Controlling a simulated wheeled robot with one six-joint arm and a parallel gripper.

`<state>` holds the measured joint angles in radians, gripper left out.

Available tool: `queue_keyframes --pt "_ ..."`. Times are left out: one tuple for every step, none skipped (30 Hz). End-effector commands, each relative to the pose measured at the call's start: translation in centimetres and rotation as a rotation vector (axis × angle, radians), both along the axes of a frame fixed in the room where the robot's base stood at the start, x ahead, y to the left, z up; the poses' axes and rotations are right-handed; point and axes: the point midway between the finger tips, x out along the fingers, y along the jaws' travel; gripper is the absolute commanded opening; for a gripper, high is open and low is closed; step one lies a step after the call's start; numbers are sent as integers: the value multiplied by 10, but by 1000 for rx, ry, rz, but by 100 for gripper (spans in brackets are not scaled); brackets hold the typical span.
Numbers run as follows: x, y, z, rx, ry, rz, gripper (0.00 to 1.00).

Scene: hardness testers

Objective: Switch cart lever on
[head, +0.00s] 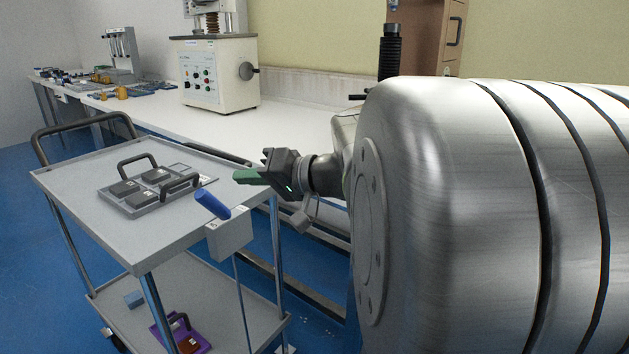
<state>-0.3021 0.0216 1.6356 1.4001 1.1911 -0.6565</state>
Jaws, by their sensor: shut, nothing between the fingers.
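The grey metal cart (95,205) stands at the left, with a top shelf and a lower shelf. A small grey box (231,238) is fixed at the cart's right corner. The cart lever, with a blue handle (212,205), sticks out of this box and tilts up to the left. My gripper (238,177) has green fingertips and is shut and empty. It points left, a little above and behind the blue handle in the picture, and appears apart from it. The labels on the box are too small to read.
A grey tray (150,207) with dark handled blocks sits on the cart top. A white bench (290,125) behind holds a tester (215,75). My arm fills the right side.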

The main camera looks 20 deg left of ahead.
Motion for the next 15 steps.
queue_keyframes --pt "0 -11 2 -1 1 -7 0" --pt "0 -16 3 -1 1 -7 0" --pt "-1 -22 4 -1 1 -7 0" --pt "-1 -27 4 -1 1 -7 0" --pt "-1 -31 5 -2 2 -7 0" --pt "-2 -37 6 -2 2 -7 0" --pt "-2 -42 7 -2 2 -7 0" --pt "-2 -46 8 -1 2 -7 0" --pt "-3 -52 9 -1 2 -7 0" --pt "-3 -56 10 -2 1 -6 0" --pt "-3 -60 10 -2 1 -6 0" --pt "-4 -66 11 -2 1 -6 0" --pt "-4 -69 12 -2 1 -6 0" --pt "-4 -73 13 -2 0 -6 0" --pt "-5 -77 13 -2 0 -5 0"
